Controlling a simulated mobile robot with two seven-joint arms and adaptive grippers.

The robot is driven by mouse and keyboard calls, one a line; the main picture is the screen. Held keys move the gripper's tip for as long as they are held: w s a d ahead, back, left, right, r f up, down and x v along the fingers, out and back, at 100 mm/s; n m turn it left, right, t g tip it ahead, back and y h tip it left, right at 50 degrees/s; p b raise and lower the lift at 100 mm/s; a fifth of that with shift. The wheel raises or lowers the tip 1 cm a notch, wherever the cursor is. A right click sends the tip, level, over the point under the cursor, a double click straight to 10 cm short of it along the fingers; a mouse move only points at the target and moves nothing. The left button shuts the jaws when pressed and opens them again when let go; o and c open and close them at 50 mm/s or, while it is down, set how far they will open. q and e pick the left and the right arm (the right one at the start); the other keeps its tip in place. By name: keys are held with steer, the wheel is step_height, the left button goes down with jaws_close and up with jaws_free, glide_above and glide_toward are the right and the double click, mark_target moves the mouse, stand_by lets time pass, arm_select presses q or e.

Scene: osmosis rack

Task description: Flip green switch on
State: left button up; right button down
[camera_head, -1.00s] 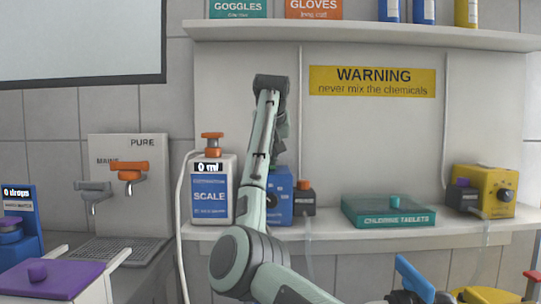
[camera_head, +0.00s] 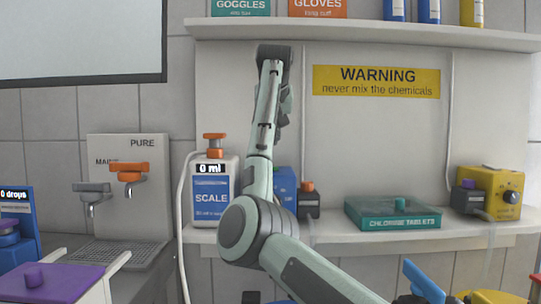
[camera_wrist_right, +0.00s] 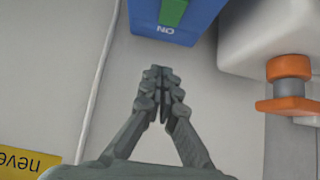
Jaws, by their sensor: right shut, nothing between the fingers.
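The green switch (camera_wrist_right: 173,12) shows in the right wrist view at the top edge, on a blue box (camera_wrist_right: 190,30) with an upside-down "ON" label by the switch. My right gripper (camera_wrist_right: 160,72) is shut and empty. Its tips point toward the blue box's labelled end and look apart from it. In the head view the gripper (camera_head: 285,105) is a dark shape mostly behind the arm, above the box. My left gripper is not in view.
The white SCALE container (camera_head: 212,200) with an orange cap stands left of the blue box. A dark block (camera_head: 308,204) with an orange top stands close on its right. The teal chlorine tablets box (camera_head: 392,216) and yellow device (camera_head: 497,190) are farther right.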

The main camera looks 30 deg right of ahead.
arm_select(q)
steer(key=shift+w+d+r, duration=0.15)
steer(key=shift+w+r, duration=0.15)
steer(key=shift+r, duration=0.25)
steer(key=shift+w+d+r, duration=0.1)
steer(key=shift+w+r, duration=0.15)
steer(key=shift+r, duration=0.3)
arm_select(e)
steer(key=v, duration=0.8)
steer(key=shift+d+r, duration=0.25)
steer(key=shift+r, duration=0.2)
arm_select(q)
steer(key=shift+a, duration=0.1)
arm_select(e)
steer(key=shift+w+f, duration=0.15)
